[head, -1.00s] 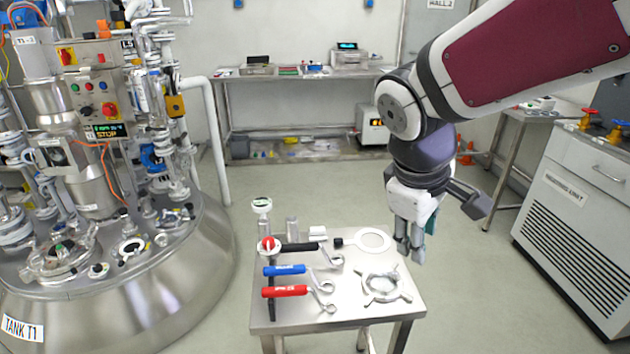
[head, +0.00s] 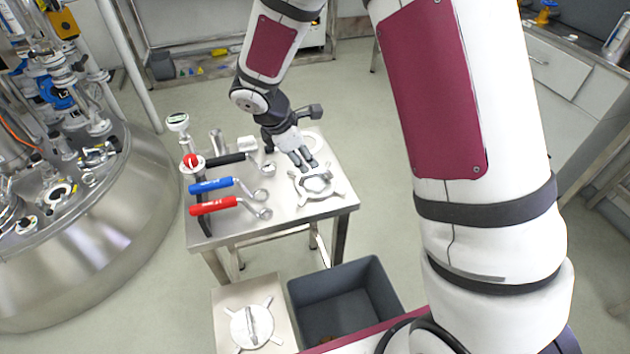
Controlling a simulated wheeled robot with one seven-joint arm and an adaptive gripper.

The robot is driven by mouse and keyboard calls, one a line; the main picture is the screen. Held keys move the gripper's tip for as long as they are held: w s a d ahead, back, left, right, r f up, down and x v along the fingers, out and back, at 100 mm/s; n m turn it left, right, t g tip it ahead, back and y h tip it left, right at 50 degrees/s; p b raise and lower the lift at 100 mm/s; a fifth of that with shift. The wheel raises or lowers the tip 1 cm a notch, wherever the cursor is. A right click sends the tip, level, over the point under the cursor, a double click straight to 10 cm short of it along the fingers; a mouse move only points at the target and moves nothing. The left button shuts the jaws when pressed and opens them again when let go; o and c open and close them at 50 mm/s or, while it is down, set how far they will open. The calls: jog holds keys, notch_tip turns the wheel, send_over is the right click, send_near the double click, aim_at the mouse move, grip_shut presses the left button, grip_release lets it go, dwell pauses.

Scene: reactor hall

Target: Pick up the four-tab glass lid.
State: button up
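A pale ring-shaped lid with tabs sticking out around it and a clear-looking middle, matching the four-tab glass lid (head: 323,185), lies flat near the right front of the small steel table. My gripper (head: 307,165) points down at its far edge, with the fingertips close to the rim. I cannot tell whether they touch it. The fingers look close together, but the gap between them is too small to judge. A second round tabbed lid with a bar across it (head: 239,330) lies on a low steel surface below.
Red (head: 213,206), blue (head: 211,186) and black-handled tools lie left on the steel table (head: 285,222). A grey open bin (head: 376,288) stands below the front edge. Tank T1 is at left.

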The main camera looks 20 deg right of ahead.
aim_at(316, 173)
jog(key=x, duration=0.9)
jog(key=shift+f, duration=0.25)
grip_shut()
